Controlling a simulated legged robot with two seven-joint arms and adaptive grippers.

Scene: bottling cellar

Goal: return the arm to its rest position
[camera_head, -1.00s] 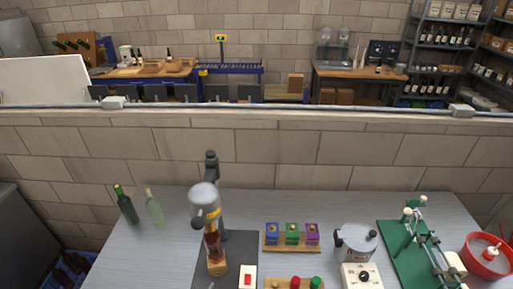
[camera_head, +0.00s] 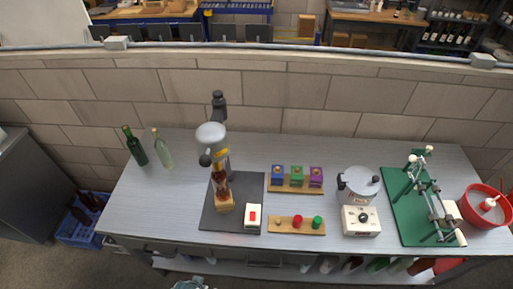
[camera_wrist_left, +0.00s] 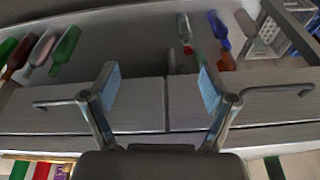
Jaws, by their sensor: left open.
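My left gripper (camera_wrist_left: 155,90) shows in the left wrist view with its two fingers spread wide and nothing between them. It faces the drawer fronts (camera_wrist_left: 90,108) of the bench. In the head view neither gripper is identifiable; only a small piece of a robot part shows at the bottom edge. The bench (camera_head: 230,140) stands ahead with all its items on top, and no hand is over it.
On the bench are a bottle device on a dark mat (camera_head: 248,185), two bottles (camera_head: 136,148) at the left, coloured blocks on a wooden rack (camera_head: 290,190), a white heater (camera_head: 361,222), a green board (camera_head: 412,235) and a red bowl (camera_head: 485,214). Several bottles lie on the lower shelf.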

